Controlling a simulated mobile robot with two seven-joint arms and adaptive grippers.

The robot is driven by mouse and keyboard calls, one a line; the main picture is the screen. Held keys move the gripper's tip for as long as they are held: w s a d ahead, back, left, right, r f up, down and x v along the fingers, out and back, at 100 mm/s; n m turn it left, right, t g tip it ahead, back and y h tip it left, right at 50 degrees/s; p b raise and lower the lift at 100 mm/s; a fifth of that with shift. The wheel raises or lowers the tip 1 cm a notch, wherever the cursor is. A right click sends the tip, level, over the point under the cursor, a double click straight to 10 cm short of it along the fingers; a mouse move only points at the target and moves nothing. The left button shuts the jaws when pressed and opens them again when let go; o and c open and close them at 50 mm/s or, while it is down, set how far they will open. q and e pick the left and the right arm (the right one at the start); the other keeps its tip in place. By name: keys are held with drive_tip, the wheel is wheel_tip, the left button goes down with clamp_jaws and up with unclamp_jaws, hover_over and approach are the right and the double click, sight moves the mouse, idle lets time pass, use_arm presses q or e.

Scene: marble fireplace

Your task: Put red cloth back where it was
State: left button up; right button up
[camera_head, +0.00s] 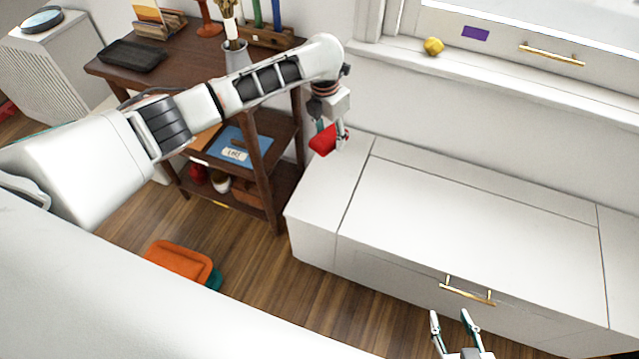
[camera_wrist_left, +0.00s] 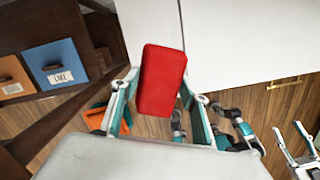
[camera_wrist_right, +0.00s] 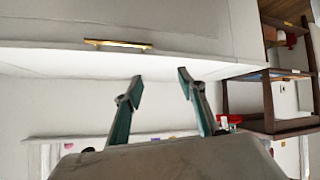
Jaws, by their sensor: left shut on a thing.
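The red cloth (camera_head: 324,140) is a small folded red block. My left gripper (camera_head: 329,133) is shut on it and holds it above the left end of the white bench. In the left wrist view the cloth (camera_wrist_left: 162,80) sits between the two fingers, with the bench's white top behind it. My right gripper (camera_head: 452,318) is empty and open, in front of the bench near its gold handle. Its fingers also show spread apart in the right wrist view (camera_wrist_right: 160,80).
The white bench (camera_head: 470,215) has a clear top. A dark wooden shelf unit (camera_head: 262,165) with a blue box (camera_head: 240,146) stands to its left. Orange and teal folded items (camera_head: 178,260) lie on the floor. A yellow object (camera_head: 433,46) sits on the windowsill.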

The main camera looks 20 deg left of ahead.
use_arm(q)
wheel_tip(320, 180, down, 7)
drive_tip(key=b, duration=0.4)
approach(329, 184)
drive_tip(key=shift+w+d, duration=0.1)
drive_tip(key=shift+w+f, duration=0.1)
drive_tip(key=shift+f, duration=0.25)
wheel_tip(329, 184, down, 6)
drive_tip(key=shift+r+b, duration=0.1)
drive_tip(key=shift+b, duration=0.95)
drive_tip(key=shift+r, duration=0.2)
drive_tip(key=shift+f, duration=0.25)
drive_tip(key=o, duration=0.9)
drive_tip(key=shift+c, duration=0.2)
drive_tip(key=shift+o, duration=0.6)
use_arm(e)
drive_tip(key=shift+w+a+f+y, duration=0.3)
drive_tip(key=shift+w+a+f, duration=0.25)
drive_tip(key=shift+f, duration=0.15)
